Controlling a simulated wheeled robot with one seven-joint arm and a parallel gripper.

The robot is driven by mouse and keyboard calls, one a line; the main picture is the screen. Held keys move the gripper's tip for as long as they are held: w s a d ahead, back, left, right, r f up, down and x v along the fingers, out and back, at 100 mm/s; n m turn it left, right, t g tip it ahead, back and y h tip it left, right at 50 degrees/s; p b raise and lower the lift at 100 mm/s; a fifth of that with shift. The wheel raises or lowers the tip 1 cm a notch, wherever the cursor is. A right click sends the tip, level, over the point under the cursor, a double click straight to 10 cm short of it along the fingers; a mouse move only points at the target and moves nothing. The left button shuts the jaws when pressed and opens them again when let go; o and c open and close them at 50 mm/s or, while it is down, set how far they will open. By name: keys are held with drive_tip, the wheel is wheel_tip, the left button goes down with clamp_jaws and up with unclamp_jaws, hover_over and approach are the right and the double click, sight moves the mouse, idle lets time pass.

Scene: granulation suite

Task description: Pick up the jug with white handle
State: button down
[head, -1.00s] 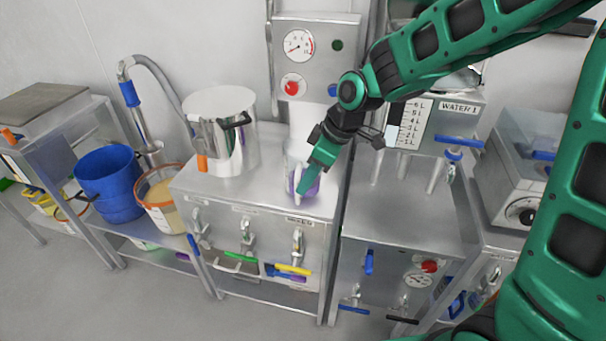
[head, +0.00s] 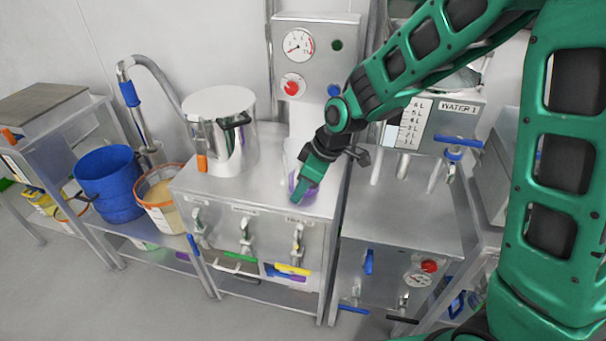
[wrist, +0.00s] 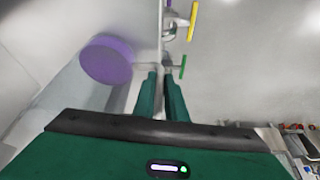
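The jug with white handle (head: 311,194) stands upright near the front right of the steel cabinet top. Its body is clear, with purple in the lower part. My gripper (head: 298,197) reaches down in front of the jug and hides its handle in the head view. In the wrist view, the purple part of the jug (wrist: 105,60) lies left of my gripper (wrist: 160,76). The two green fingers run nearly parallel with a narrow gap. Something pale shows in the gap, but I cannot tell whether it is the handle held between them.
The steel cabinet (head: 255,183) has valves and coloured handles along its front. A steel pot (head: 228,145) stands behind left, and a gauge panel (head: 312,60) behind. A water tank (head: 447,125) stands to the right. A blue bucket (head: 108,185) is at far left.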

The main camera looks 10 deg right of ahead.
idle(0.3)
drive_tip(key=shift+r, duration=0.55)
drive_tip(key=s+a+r, duration=0.7)
drive_tip(key=a+r, duration=0.2)
drive_tip(key=r, duration=0.1)
drive_tip(key=shift+s, duration=0.15)
